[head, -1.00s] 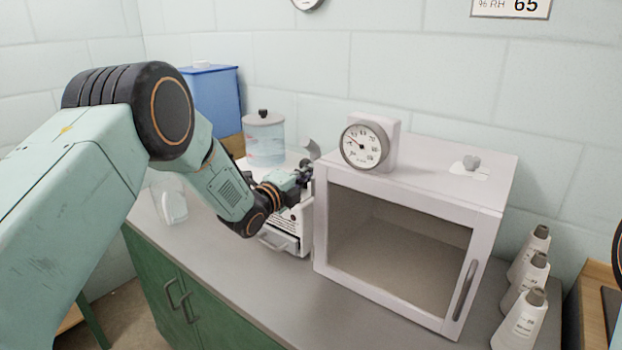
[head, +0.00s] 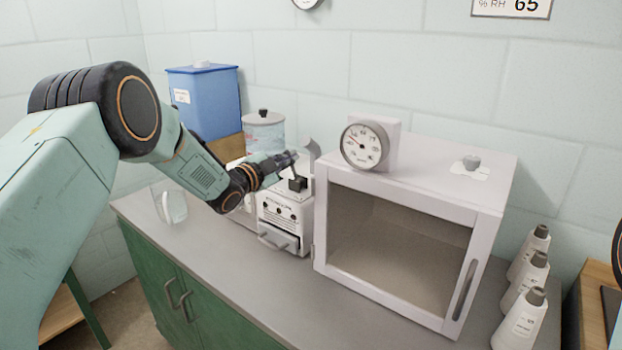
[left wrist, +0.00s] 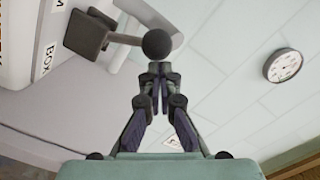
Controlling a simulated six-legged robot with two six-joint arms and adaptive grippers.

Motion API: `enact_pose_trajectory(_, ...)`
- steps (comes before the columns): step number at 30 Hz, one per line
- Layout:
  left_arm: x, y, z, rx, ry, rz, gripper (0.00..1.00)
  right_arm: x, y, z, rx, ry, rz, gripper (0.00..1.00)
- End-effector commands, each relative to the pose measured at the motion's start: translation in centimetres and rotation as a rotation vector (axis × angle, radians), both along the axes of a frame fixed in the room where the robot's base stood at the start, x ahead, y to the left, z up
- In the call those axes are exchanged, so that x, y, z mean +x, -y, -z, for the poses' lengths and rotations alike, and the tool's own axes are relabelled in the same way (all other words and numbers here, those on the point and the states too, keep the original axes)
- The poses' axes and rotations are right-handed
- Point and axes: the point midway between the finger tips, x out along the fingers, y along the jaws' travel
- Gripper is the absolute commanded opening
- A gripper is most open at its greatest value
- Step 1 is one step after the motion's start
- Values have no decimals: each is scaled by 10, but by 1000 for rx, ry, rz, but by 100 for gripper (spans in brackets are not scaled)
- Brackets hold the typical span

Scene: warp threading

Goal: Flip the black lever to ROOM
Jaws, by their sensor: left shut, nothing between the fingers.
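The black lever (head: 298,183) sits on top of the small white unit (head: 283,212), left of the glass-fronted cabinet. In the left wrist view the lever has a dark square block (left wrist: 86,34), a thin rod and a round knob (left wrist: 157,43). The word BOX is printed beside the block; I cannot read ROOM anywhere. My left gripper (head: 291,158) is shut and empty, just above and behind the lever in the head view. Its closed fingertips (left wrist: 158,72) appear right beside the knob in the wrist view; I cannot tell if they touch. My right gripper is not in view.
The white cabinet (head: 408,180) with a dial gauge (head: 364,146) stands close on the right. A lidded clear jar (head: 264,132) and a blue container (head: 207,102) stand behind. A glass beaker (head: 170,205) is at the left. The front counter is clear.

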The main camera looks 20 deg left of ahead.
Motion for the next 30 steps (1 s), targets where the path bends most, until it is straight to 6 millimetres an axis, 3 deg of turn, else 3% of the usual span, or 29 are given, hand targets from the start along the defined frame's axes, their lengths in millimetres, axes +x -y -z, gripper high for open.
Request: enact_pose_trajectory(30, 3, -8, 1, -2, -2, 0, 0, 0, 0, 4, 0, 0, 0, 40)
